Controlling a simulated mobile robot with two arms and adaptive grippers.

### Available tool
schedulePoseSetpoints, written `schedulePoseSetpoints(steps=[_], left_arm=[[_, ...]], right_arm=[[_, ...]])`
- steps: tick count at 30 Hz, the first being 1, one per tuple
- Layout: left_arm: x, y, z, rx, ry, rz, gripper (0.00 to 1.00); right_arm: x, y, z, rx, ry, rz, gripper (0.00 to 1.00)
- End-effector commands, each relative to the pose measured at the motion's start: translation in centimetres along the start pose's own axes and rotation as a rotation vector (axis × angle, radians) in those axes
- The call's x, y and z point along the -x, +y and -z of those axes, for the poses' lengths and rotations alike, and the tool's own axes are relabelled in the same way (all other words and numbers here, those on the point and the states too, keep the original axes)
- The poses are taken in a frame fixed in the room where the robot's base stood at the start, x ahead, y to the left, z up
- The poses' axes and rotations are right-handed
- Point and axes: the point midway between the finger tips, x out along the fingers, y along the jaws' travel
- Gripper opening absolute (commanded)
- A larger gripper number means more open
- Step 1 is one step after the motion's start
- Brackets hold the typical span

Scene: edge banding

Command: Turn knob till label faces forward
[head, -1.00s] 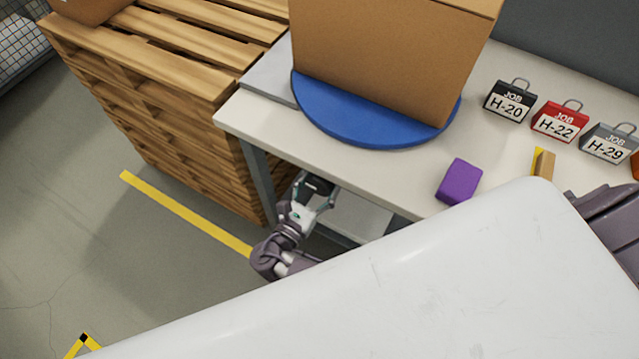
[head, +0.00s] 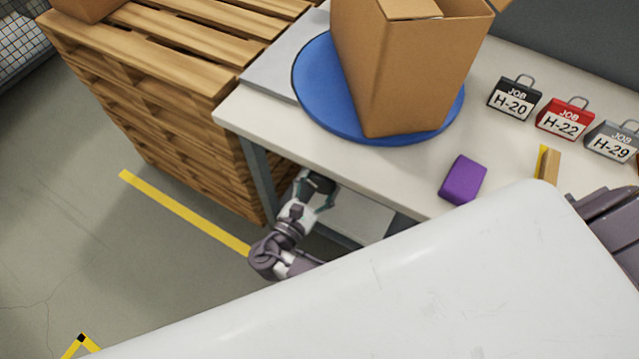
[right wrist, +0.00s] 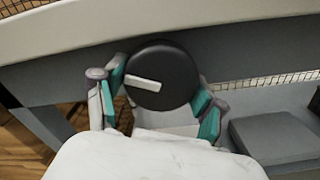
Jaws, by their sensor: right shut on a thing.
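A brown cardboard box (head: 415,75) stands on a blue round turntable (head: 312,95) on the table, one corner toward the front. No label shows on the two side faces I see. The black round knob (right wrist: 170,85) with a white bar mark is below the table's front edge in the right wrist view; the bar lies nearly level, left of the knob's middle. My right gripper (head: 318,190) is shut on the knob, with teal-padded fingers on both sides in the right wrist view (right wrist: 160,92). My left gripper is not in view.
Job tags H-20 (head: 515,98), H-22 (head: 566,120) and H-29 (head: 612,142) stand at the table's right. A purple block (head: 463,180) and a small wooden block (head: 549,166) lie near the front edge. Stacked pallets (head: 170,90) stand left of the table (head: 260,120).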

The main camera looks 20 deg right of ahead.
Motion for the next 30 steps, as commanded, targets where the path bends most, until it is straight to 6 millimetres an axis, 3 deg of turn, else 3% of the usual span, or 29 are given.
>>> schedulePoseSetpoints(steps=[12, 26, 27, 30], left_arm=[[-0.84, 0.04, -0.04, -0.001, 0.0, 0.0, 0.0], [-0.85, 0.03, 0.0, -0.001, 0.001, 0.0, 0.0], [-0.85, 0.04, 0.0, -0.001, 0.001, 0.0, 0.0], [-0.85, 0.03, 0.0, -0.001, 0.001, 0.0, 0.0]], right_arm=[[-0.07, 0.03, 0.03, -0.163, 0.0, 0.0, 0.35], [-0.08, 0.07, -0.02, -0.176, -0.001, -0.001, 0.35], [-0.08, 0.07, -0.02, -0.176, -0.001, -0.001, 0.75], [-0.07, 0.07, -0.02, -0.176, -0.001, -0.001, 0.92]])
